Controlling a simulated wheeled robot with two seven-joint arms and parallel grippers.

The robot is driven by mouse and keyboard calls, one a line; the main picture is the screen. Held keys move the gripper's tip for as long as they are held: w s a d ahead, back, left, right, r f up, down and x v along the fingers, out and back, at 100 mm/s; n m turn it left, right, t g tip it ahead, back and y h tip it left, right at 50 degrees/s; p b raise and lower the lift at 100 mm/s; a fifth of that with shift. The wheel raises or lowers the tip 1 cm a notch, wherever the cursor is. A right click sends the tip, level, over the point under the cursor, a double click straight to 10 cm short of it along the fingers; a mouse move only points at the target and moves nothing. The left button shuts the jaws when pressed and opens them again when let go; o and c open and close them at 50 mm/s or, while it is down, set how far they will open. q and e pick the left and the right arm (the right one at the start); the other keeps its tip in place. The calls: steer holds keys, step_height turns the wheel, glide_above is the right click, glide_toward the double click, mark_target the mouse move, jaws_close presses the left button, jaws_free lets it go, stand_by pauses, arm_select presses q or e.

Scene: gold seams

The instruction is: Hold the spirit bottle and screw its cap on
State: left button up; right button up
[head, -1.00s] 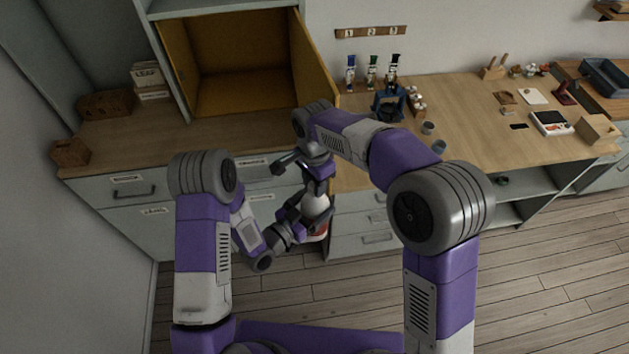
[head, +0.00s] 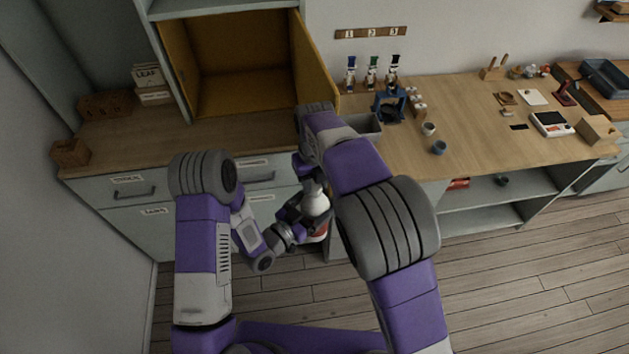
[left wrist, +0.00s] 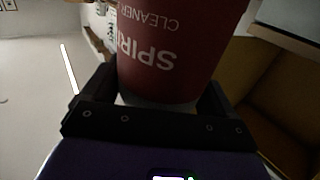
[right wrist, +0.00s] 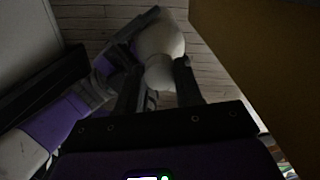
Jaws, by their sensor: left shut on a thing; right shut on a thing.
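The spirit bottle (head: 317,204) is white with a red label and stands upright in front of the counter drawers in the head view. My left gripper (head: 304,214) is shut around its body from the left. In the left wrist view the red label (left wrist: 165,45), with upside-down lettering, sits between the fingers. My right gripper (head: 314,184) is directly above the bottle, pointing down. In the right wrist view its fingers (right wrist: 160,82) are shut on the pale cap (right wrist: 160,73) at the bottle's top. The cap's seam with the neck cannot be made out.
An open yellow-lined cabinet (head: 240,95) stands on the counter behind my arms. A grey tray (head: 366,126), a blue stand (head: 390,105), small cups (head: 439,147) and several small bottles (head: 371,76) are on the wooden counter to the right. Drawers are close behind the bottle.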

steer(key=o, duration=1)
steer(key=shift+r, duration=0.1)
steer(key=shift+r, duration=2.2)
steer(key=shift+c, duration=0.3)
